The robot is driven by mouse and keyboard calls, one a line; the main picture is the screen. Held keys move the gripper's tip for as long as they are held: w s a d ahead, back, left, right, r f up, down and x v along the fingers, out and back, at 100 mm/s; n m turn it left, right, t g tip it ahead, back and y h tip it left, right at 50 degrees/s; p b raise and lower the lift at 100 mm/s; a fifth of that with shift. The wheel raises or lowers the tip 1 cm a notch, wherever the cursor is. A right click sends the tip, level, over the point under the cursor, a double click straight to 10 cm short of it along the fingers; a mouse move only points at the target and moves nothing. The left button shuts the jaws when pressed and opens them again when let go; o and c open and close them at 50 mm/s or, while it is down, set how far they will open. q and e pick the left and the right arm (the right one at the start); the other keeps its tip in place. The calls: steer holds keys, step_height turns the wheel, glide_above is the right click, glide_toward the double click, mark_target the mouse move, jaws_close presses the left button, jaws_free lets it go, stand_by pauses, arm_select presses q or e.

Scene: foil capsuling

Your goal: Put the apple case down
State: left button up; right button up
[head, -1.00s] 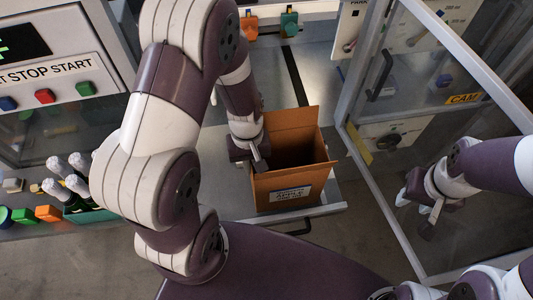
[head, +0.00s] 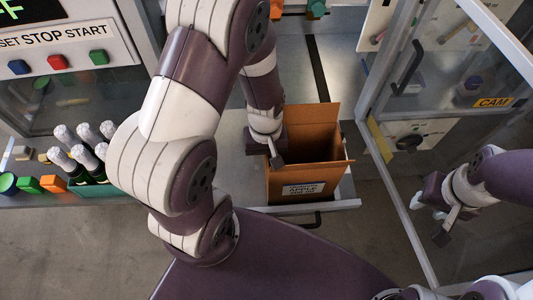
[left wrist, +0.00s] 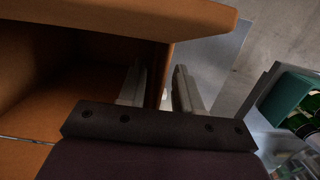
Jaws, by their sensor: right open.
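The apple case (head: 296,190) is an open-topped orange-brown box with a white label on its front. It stands upright, apparently on the grey surface. My left gripper (head: 272,150) is at the case's left wall. In the left wrist view its fingers (left wrist: 160,88) straddle the wall of the case (left wrist: 205,14), one inside and one outside; whether they press on it is unclear. The inside of the case is dark, and I see nothing in it. My right gripper (head: 432,222) is open and empty, well to the right of the case.
Foil-topped bottles (head: 80,150) stand in a green crate (head: 95,190) at the left; the crate also shows in the left wrist view (left wrist: 287,92). A glass-panelled frame (head: 392,185) stands right of the case. The grey surface (head: 345,190) is narrow beside it.

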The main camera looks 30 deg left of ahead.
arm_select(q)
steer(key=r, duration=0.3)
steer(key=w+r, duration=0.1)
steer(key=r, duration=0.7)
steer(key=shift+w+a+r+b, duration=0.25)
steer(key=shift+a+b, duration=0.1)
steer(key=shift+b, duration=0.05)
steer(key=m, duration=0.2)
steer(key=m+t, duration=0.1)
steer(key=m, duration=0.1)
steer(key=shift+s+f+t+y, duration=0.1)
steer(key=shift+f+t+y, duration=0.2)
steer(key=shift+f, duration=0.1)
steer(key=m, duration=0.2)
steer(key=t, duration=0.1)
steer(key=shift+s+d+f+m, duration=0.2)
steer(key=shift+s+f+m, duration=0.05)
steer(key=shift+m, duration=0.15)
